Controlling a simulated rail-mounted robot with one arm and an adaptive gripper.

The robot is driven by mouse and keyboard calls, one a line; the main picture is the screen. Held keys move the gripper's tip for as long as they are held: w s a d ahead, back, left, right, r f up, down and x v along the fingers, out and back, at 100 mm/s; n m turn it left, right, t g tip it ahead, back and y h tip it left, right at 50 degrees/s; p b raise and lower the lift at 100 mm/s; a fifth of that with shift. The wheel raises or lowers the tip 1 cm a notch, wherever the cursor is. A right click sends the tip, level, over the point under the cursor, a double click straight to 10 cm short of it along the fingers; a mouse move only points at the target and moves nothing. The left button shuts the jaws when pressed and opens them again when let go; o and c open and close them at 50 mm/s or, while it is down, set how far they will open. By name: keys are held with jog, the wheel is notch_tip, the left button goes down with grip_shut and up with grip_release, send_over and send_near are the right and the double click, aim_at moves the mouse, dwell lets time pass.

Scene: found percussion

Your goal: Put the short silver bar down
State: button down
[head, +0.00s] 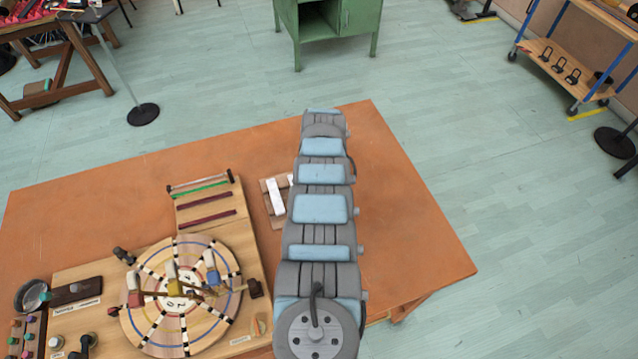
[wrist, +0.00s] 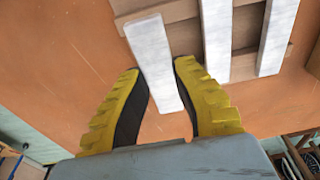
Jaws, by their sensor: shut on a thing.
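In the wrist view my gripper (wrist: 160,100) has yellow ribbed fingers with dark pads, closed on the short silver bar (wrist: 153,52). The bar is pale and flat, and its near end lies between the fingers. Its far end overlaps the edge of a wooden rack (wrist: 185,36); I cannot tell whether it touches the wood. Two more pale bars lie across the rack to the right, a middle one (wrist: 216,40) and a right one (wrist: 276,38). In the head view my arm hides my gripper and part of the rack (head: 268,204); a pale bar (head: 275,197) shows there.
The orange table (head: 400,200) is bare to the right of my arm. To the left are a round wooden board (head: 208,322) with colored blocks, a panel with dark red bars (head: 205,200), and a dark pan (head: 32,296). A green cabinet (head: 357,18) stands beyond the table.

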jog(key=shift+w+d+f+b, duration=0.1)
jog(key=shift+w+f+b, duration=0.1)
jog(key=shift+f+b, duration=1.55)
jog(key=shift+b, duration=0.2)
jog(key=shift+f, duration=0.2)
jog(key=c, duration=1)
grip_release()
jog(key=shift+r, duration=0.1)
